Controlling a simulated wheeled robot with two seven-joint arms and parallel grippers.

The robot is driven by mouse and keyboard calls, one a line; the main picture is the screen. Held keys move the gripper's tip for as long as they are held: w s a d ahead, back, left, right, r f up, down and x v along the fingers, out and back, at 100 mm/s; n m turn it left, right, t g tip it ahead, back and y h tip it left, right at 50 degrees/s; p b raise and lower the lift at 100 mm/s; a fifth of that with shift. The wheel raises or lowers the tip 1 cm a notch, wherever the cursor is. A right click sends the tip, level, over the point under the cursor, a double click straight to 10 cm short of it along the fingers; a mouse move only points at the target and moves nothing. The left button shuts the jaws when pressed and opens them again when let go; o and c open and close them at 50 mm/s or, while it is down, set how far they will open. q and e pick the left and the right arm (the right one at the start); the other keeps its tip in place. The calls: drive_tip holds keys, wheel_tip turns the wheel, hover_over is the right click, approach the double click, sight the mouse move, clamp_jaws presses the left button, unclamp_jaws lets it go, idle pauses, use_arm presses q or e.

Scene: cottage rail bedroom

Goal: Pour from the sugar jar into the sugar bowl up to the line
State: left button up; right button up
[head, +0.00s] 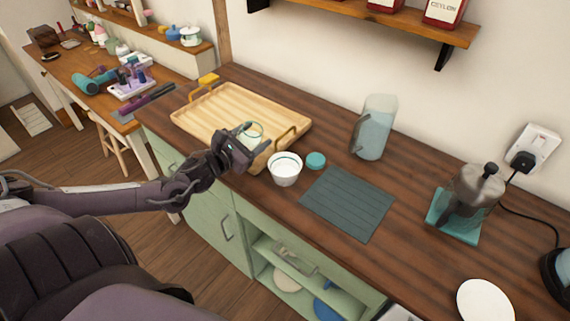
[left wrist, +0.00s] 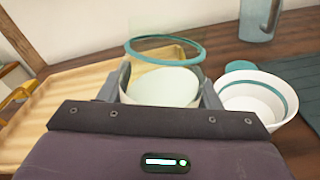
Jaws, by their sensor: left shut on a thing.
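My left gripper (head: 242,140) is shut on the sugar jar (head: 252,130), a clear jar with a teal rim, held by the front right part of the wooden tray. In the left wrist view the jar (left wrist: 165,82) sits between the two fingers, with pale white contents inside. The white sugar bowl (head: 285,170) stands on the counter just right of the gripper. The bowl (left wrist: 252,100) shows a teal band inside its wall; I cannot make out any sugar in it. My right gripper is not in view.
The wooden tray (head: 218,112) lies behind the gripper. A small teal lid (head: 316,160) sits beside the bowl, near a grey-green mat (head: 348,203). A clear pitcher (head: 375,127) stands behind. A grinder-like pot (head: 470,195) and white plate (head: 485,300) are at right.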

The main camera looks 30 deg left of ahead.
use_arm(q)
drive_tip(key=shift+w+d+m+b, duration=0.1)
drive_tip(key=shift+d+m+b, duration=0.35)
drive_tip(key=shift+m, duration=0.45)
drive_tip(key=shift+d+r+m+g+y+p, duration=0.2)
drive_tip(key=shift+r+m+g+y+p, duration=0.15)
drive_tip(key=shift+r, duration=0.15)
drive_tip(key=shift+w+d+r, duration=0.1)
drive_tip(key=shift+d+r, duration=0.05)
drive_tip(key=shift+r, duration=0.1)
drive_tip(key=shift+d+m, duration=0.15)
drive_tip(key=shift+m, duration=0.3)
drive_tip(key=shift+f, duration=0.1)
drive_tip(key=shift+f+m+g+y+b, duration=0.1)
drive_tip(key=shift+m+g+y+b, duration=0.35)
drive_tip(key=shift+m, duration=0.55)
drive_tip(key=shift+a+m, duration=0.25)
drive_tip(key=shift+m, duration=0.45)
drive_tip(key=shift+b, duration=0.3)
drive_tip(key=shift+m, duration=0.3)
